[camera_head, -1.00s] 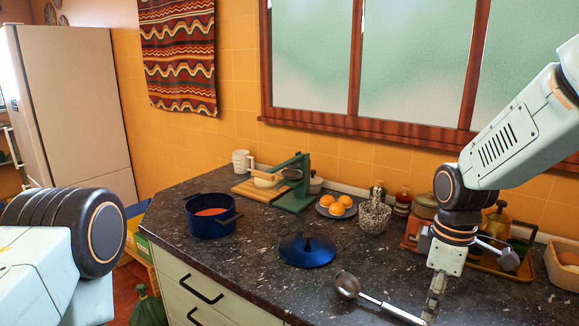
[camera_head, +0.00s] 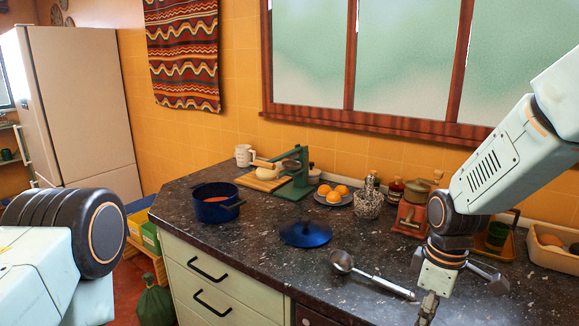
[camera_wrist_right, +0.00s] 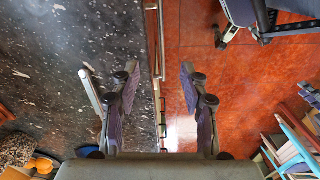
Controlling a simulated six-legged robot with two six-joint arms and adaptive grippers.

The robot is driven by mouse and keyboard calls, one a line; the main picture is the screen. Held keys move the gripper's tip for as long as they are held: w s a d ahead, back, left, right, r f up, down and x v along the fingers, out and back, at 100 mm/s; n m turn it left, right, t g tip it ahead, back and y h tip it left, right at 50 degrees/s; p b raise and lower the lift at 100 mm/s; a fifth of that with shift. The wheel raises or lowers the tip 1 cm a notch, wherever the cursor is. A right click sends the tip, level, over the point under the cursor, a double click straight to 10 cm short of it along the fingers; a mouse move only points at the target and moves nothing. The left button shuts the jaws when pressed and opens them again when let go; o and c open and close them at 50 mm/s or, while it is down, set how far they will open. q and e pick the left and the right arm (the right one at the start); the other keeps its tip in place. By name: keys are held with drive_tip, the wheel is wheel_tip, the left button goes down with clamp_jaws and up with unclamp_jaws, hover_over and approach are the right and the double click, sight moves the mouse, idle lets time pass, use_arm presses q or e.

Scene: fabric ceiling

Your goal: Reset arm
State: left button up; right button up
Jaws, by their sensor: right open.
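My right arm comes in from the right in the head view, with its gripper (camera_head: 427,310) at the bottom edge, partly cut off. In the right wrist view the gripper (camera_wrist_right: 160,70) is open, its two fingers wide apart with nothing between them. The fingers straddle the counter's front edge, with red floor below on one side. A metal ladle (camera_head: 342,262) lies on the counter, its handle end close to the right gripper; the handle (camera_wrist_right: 92,92) shows beside one finger in the wrist view. Only a link of my left arm shows; its gripper is out of view.
On the dark counter (camera_head: 260,262) stand a blue pot (camera_head: 212,207), a blue lid (camera_head: 305,234), a plate of oranges (camera_head: 334,198), a green press (camera_head: 297,170), a wire basket (camera_head: 368,204) and a coffee grinder (camera_head: 412,216). A bread box (camera_head: 550,254) is at the right.

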drive_tip(key=s+a+f+m+b, duration=0.15)
drive_tip(key=s+f, duration=0.25)
drive_tip(key=f, duration=0.8)
drive_tip(key=s+f+m+b, duration=0.4)
drive_tip(key=s+f, duration=0.5)
drive_tip(key=s, duration=0.3)
drive_tip(key=s+a+f+m+b, duration=0.1)
drive_tip(key=s+f+m+b, duration=0.3)
drive_tip(key=s+f, duration=0.6)
drive_tip(key=s+m, duration=0.1)
drive_tip(key=s, duration=0.2)
drive_tip(key=shift+s+f, duration=0.25)
drive_tip(key=shift+s, duration=0.05)
drive_tip(key=shift+w, duration=0.1)
